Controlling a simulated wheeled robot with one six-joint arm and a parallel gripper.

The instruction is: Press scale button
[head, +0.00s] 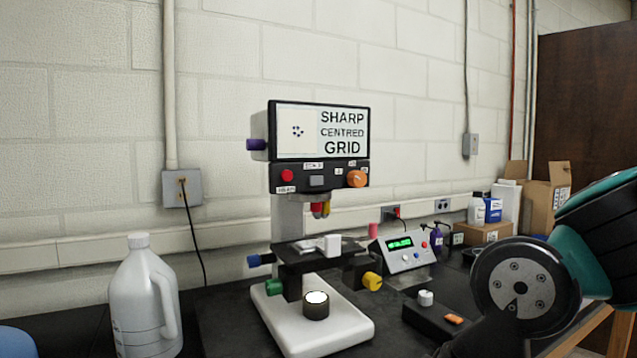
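The microscope (290,225) stands on the dark bench against the wall. Its screen (322,131) shows small dark dots and the words "SHARP CENTRED GRID". The panel under the screen carries a red button (287,175), a grey square button (316,181) and an orange knob (356,179). Small labels sit around these controls; I cannot surely read which one says scale. My arm comes in at the right, apart from the panel. My gripper's fingers do not show, and nothing touches the buttons.
A white jug (144,295) stands to the left of the microscope. A control box (404,252) with a green display stands to its right. A dark box (440,320) with white and orange controls lies nearer. Cardboard boxes (545,190) stand at the back right.

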